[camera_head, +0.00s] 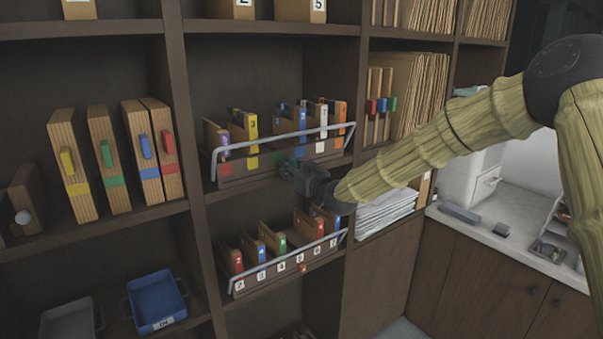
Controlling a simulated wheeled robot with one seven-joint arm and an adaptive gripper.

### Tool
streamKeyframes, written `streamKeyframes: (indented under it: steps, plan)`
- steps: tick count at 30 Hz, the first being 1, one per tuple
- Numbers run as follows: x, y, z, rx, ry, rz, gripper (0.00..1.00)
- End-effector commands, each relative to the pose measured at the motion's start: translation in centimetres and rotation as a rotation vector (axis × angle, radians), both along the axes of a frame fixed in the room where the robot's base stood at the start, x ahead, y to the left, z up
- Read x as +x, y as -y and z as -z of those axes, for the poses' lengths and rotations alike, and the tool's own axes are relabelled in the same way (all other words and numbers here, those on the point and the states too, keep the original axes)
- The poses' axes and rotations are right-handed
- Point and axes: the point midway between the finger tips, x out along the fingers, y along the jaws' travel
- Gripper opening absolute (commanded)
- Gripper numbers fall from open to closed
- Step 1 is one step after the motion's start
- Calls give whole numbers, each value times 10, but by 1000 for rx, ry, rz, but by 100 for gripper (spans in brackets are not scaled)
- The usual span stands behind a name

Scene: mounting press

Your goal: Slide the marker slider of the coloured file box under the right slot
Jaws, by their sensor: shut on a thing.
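The coloured file box (238,179) stands on the middle shelf. Its front has coloured squares, with red at the left, yellow beside it, and white and orange toward the right. Files with coloured spines stand in it behind a grey rail. My gripper (287,167) is at the box's front, right of the yellow square and left of the white one. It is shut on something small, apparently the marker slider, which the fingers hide.
A numbered file box (267,283) with a small orange-brown slider (302,268) on its front stands on the shelf below. Binders (112,168) stand at the left, above a blue tray (157,300). My arm crosses in front of the right-hand shelves.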

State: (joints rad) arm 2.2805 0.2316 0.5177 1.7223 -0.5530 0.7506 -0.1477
Motion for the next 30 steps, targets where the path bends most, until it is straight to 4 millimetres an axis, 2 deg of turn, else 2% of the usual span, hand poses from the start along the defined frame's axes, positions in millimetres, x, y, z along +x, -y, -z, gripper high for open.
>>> streamKeyframes:
  steps: [1,6,15,21,30]
  plan:
    - [-11,-14,7,-3,1,-5,0]
    - [-41,-56,7,-4,0,-5,0]
    - [-85,-117,5,-3,-1,-4,0]
    - [-100,-138,3,-2,-1,-2,0]
    - [-105,-145,0,-1,-1,-1,0]
